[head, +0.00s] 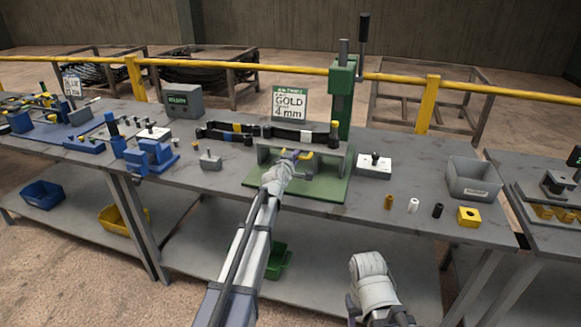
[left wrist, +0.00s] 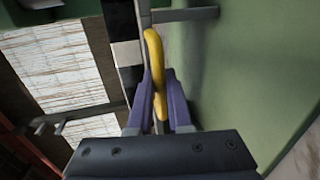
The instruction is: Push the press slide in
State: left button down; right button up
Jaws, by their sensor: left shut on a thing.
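The green press (head: 341,100) stands at the back of the middle bench, with a tall column and a black-tipped lever. My left gripper (head: 296,155) is over this base, between the walls. In the left wrist view, its purple fingers (left wrist: 160,105) are shut on a curved yellow handle (left wrist: 155,60), beside a green surface. The handle shows as a small yellow bit in the head view. How far the slide is in cannot be told; my gripper covers that part.
Small cylinders, a yellow block (head: 469,217) and a grey bin (head: 474,180) are farther right. Blue fixtures (head: 150,157) are on the left.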

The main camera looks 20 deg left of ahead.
aim_at(301, 145)
pick_arm(q)
jog(key=x, duration=0.3)
jog(key=r+x, duration=0.1)
jog(key=x, duration=0.3)
jog(key=shift+w+r, duration=0.2)
jog(key=shift+w, duration=0.1)
jog(key=shift+r, duration=0.1)
jog(key=c, duration=1.2)
grip_release()
jog(key=shift+c, duration=0.2)
jog(key=shift+o, duration=1.4)
jog(key=shift+w, duration=0.15)
jog(key=shift+o, duration=0.5)
